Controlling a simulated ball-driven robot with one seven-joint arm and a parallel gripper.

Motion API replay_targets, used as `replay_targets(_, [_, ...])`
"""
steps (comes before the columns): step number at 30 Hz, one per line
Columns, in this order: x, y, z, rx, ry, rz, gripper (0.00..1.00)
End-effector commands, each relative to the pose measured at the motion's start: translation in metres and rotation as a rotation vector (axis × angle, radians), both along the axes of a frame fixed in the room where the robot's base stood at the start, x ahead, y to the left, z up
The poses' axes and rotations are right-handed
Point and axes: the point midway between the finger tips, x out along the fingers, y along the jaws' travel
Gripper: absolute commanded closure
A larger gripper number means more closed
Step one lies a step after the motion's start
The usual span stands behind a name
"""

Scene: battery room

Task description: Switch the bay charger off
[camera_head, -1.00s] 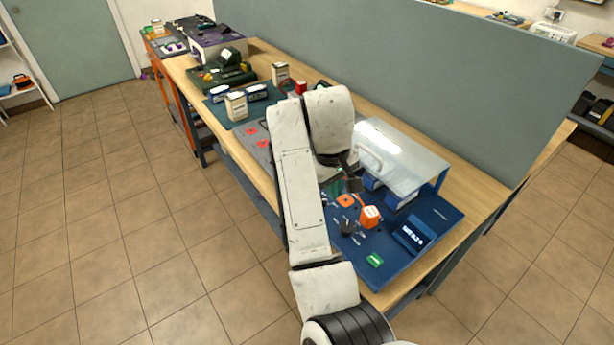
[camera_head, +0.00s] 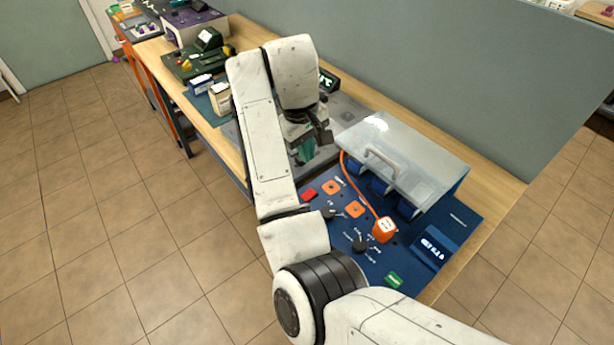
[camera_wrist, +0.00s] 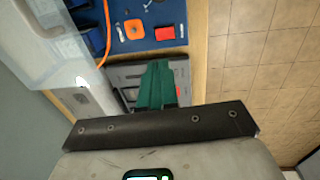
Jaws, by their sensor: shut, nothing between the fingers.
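The bay charger is a blue panel (camera_head: 462,232) on the bench. It carries a green button (camera_head: 393,279), a red button (camera_head: 309,195), a black knob (camera_head: 360,243), a smaller dark knob (camera_head: 328,212), orange square parts (camera_head: 354,209) and a lit display (camera_head: 437,246). An orange plug (camera_head: 384,229) with an orange cable sits on it. A clear lid with a handle (camera_head: 405,150) covers blue battery units. My gripper (camera_head: 306,151) is shut and empty, above the grey mat beyond the panel's red-button end. The red button also shows in the wrist view (camera_wrist: 165,34), ahead of my teal fingers (camera_wrist: 157,84).
A grey partition (camera_head: 400,60) runs along the bench's back. White-and-blue boxes (camera_head: 221,99) and a green device (camera_head: 200,62) stand farther left on the bench. The tiled floor (camera_head: 130,220) in front is clear.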

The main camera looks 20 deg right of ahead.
Motion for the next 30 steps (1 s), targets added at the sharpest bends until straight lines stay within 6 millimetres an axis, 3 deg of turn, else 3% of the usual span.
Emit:
replay_targets(11, [0.0,-0.001,-0.006,-0.001,0.0,0.0,1.0])
replay_targets(30, [0.003,-0.013,-0.112,-0.001,0.005,-0.001,1.0])
